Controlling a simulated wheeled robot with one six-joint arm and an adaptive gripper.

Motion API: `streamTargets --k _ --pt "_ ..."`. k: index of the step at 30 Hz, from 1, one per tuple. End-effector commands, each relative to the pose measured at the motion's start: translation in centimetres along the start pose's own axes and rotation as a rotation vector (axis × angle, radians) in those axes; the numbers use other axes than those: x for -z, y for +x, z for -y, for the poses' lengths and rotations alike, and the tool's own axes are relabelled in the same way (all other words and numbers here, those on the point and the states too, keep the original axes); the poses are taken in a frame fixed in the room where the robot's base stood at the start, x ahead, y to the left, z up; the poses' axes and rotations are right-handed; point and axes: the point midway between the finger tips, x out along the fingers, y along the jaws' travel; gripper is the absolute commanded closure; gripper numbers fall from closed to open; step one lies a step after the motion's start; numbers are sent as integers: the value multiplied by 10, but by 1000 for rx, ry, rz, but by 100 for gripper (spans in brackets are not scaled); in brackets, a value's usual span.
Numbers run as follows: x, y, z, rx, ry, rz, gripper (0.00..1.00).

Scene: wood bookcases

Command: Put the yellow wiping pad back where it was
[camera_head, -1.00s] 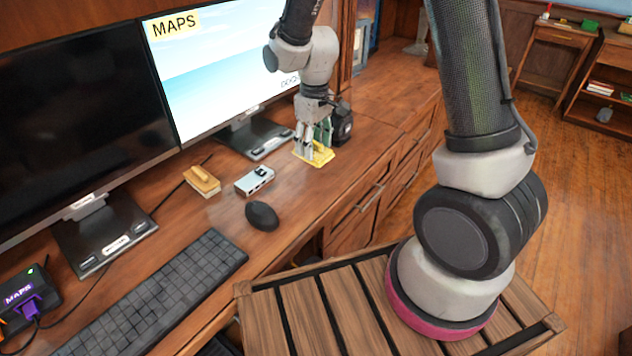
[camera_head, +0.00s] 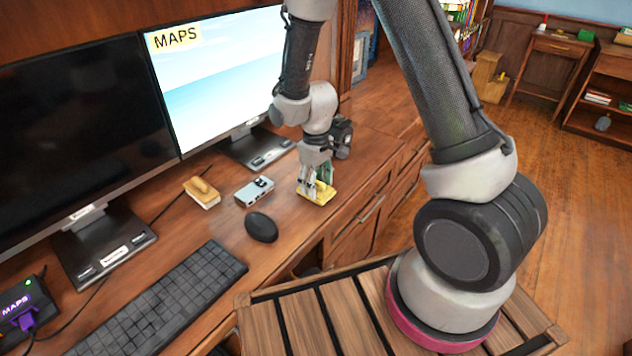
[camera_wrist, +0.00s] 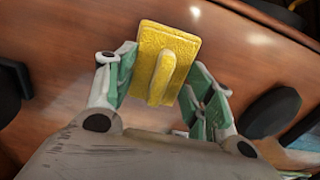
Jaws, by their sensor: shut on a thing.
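The yellow wiping pad (camera_head: 325,196) is a flat rectangle with a raised handle ridge. It is in my gripper (camera_head: 312,188), over the desk's front right part. In the wrist view the pad (camera_wrist: 150,40) lies between the green-padded fingers of my gripper (camera_wrist: 160,76), which is shut on it. The fingers hide part of the pad in the head view. I cannot tell whether its underside touches the desk.
A tan-and-white block with a handle (camera_head: 202,193), a silver box (camera_head: 254,191) and a black mouse (camera_head: 262,227) lie left of the pad. A keyboard (camera_head: 160,300) is nearer. Two monitors stand behind. The desk's front edge runs close right of the pad.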

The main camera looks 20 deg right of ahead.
Motion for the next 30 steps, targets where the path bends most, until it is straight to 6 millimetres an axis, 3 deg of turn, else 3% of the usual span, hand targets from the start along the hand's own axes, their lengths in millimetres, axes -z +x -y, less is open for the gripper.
streamTargets --k 2,3,6,19,30 --pt "0 1 0 0 0 0 66" --pt "0 2 0 0 0 0 43" --pt "0 1 0 0 0 0 25" --pt "1 -7 0 -1 0 -3 25" --pt "1 -84 0 -1 0 -6 25"
